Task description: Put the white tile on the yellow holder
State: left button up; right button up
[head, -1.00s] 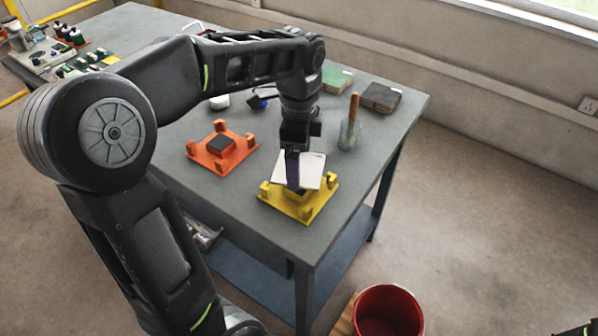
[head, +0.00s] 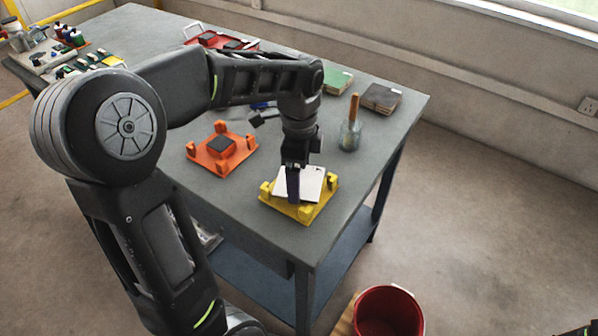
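The white tile (head: 308,184) lies about level on the yellow holder (head: 303,212), between its raised corner posts. The holder stands near the table's front right corner. My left gripper (head: 293,187) points down at the tile, with a dark finger in front of the tile's left part and reaching down to the holder. The other finger is hidden, so I cannot tell whether the grip is still closed on the tile. A bit of my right arm shows at the bottom right corner; its gripper is out of view.
An orange holder (head: 211,163) with a dark block stands left of the yellow one. A glass jar with a wooden-handled tool (head: 350,137), a dark block (head: 381,98) and green tiles (head: 337,80) stand behind. A red bucket (head: 388,312) is on the floor in front.

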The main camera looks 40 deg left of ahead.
pick_arm(q)
jog(key=o, duration=1.3)
jog(key=shift+r, duration=0.2)
notch_tip(320, 180, up, 12)
jog(key=p, duration=0.2)
jog(key=shift+p, duration=0.3)
jog(key=shift+f, duration=0.1)
